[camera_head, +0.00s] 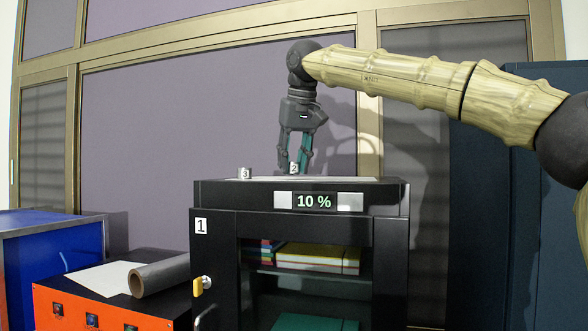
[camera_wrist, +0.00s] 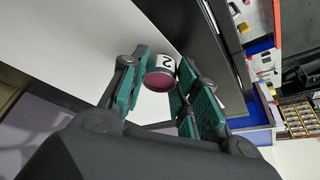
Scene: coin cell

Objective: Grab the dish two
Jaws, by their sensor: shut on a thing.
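Dish two is a small round dish with a white label reading 2. It shows in the head view (camera_head: 294,168) at the top of the black cabinet (camera_head: 300,230) and in the wrist view (camera_wrist: 160,82), where its face looks dark pink. My gripper (camera_head: 294,165) points straight down over the cabinet top, and in the wrist view (camera_wrist: 162,90) its teal-padded fingers stand on both sides of the dish. It is shut on dish two. Whether the dish touches the cabinet top is hard to tell. A dish labelled 3 (camera_head: 244,173) stands to the left on the cabinet top.
The cabinet front has a display (camera_head: 314,201) reading 10 %, and a label 1 beside its door. A blue box (camera_head: 50,262) and an orange-fronted unit (camera_head: 80,305) with a grey roll (camera_head: 160,275) stand at the left. A large window is behind.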

